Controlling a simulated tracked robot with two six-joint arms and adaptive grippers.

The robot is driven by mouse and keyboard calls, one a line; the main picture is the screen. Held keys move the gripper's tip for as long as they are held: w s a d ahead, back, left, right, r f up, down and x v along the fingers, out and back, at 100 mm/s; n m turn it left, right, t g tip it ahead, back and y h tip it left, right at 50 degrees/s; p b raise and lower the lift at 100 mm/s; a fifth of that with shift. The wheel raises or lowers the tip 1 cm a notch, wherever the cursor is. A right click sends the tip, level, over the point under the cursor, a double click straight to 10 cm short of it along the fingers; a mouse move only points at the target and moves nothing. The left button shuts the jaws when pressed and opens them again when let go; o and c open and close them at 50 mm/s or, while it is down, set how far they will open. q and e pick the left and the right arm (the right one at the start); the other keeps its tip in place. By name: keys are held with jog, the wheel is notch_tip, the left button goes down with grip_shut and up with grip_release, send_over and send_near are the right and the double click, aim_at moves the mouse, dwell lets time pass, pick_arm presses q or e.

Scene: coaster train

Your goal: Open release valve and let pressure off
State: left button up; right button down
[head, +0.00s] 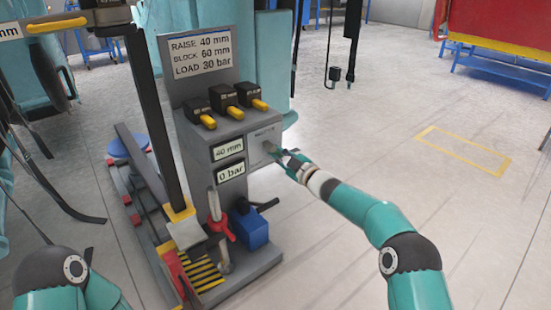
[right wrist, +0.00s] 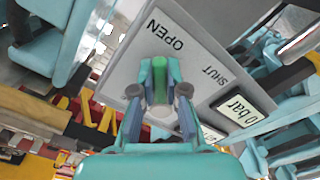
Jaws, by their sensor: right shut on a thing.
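The release valve's grey panel (head: 262,137) is on the right face of the grey console. In the right wrist view the panel (right wrist: 125,70) carries the words OPEN at upper left and SHUT at right. My right gripper (head: 285,158) is at this panel, and in the right wrist view its fingers (right wrist: 161,76) are shut on the valve handle, which they mostly hide. How far the handle is turned I cannot tell. The pressure display (head: 231,172) reads 0 bar; the display above it (head: 228,149) reads 40 mm. My left gripper is out of view.
A sign (head: 202,54) reads raise 40 mm, block 60 mm, load 30 bar. Several black boxes with yellow levers (head: 226,99) sit below it. A blue block (head: 250,226) and a red-handled lever (head: 219,222) are on the console's base.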

jog(key=shift+f+n, duration=0.1)
jog(key=shift+n, duration=0.4)
jog(key=shift+a, duration=0.1)
jog(key=c, duration=1.2)
grip_release()
jog(key=shift+r, duration=0.2)
jog(key=v, duration=1.2)
jog(key=shift+f, duration=0.1)
